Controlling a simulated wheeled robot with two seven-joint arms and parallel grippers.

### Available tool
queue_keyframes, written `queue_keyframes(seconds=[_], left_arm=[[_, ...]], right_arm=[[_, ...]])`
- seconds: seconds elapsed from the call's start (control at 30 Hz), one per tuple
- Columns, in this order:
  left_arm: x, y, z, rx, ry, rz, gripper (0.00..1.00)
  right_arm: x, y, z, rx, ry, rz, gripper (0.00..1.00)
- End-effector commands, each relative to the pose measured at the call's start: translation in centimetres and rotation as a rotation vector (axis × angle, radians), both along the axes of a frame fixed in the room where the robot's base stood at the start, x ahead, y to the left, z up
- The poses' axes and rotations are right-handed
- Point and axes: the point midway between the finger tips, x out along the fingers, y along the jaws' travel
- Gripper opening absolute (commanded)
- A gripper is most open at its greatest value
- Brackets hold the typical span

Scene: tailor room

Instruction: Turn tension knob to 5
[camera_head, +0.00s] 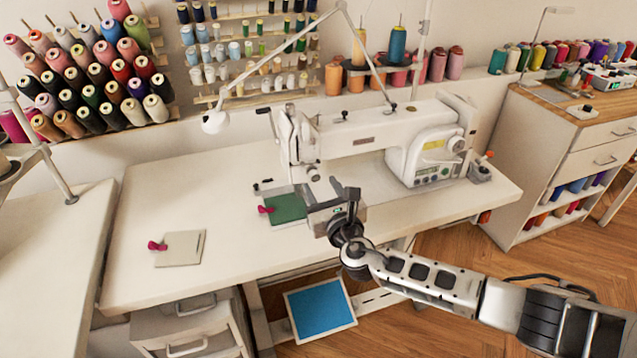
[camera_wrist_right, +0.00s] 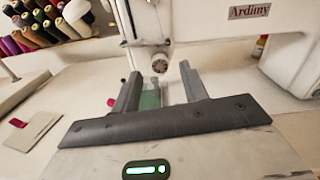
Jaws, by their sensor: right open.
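The white sewing machine (camera_head: 365,137) stands on the table, its head at the left end. A small round tension knob (camera_head: 313,174) sits low on the front of the head. In the right wrist view the ridged grey knob (camera_wrist_right: 158,62) shows just beyond and between the finger ends, apart from them. I cannot read a number on it. My right gripper (camera_head: 328,190) is open and empty in front of the machine head, pointing toward the knob; its open fingers also show in the wrist view (camera_wrist_right: 161,78). My left gripper is not in view.
A green cloth (camera_head: 289,208) with a pink item lies below the machine head. A beige cloth (camera_head: 181,248) lies on the left of the white table (camera_head: 140,205). A lamp arm (camera_head: 285,60) reaches above the machine. Thread racks line the wall.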

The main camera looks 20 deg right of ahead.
Motion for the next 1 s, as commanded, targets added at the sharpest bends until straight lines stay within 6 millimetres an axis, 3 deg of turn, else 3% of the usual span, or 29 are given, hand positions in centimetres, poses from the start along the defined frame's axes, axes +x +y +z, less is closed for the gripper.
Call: queue_keyframes(seconds=[0.2,0.53,0.57,0.7,1.0], left_arm=[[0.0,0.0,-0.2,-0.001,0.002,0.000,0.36],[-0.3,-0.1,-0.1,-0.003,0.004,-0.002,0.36],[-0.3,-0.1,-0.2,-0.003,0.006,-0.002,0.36],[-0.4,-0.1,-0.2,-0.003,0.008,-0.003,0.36],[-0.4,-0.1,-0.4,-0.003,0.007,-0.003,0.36]], right_arm=[[2.3,0.1,-0.1,0.001,0.000,0.001,0.44],[2.6,0.1,0.0,0.002,0.001,0.002,0.44],[2.6,0.1,0.0,0.002,0.001,0.002,0.41],[2.6,0.1,0.0,0.002,0.001,0.001,0.02],[2.6,0.1,-0.1,0.019,0.002,0.000,0.00]])
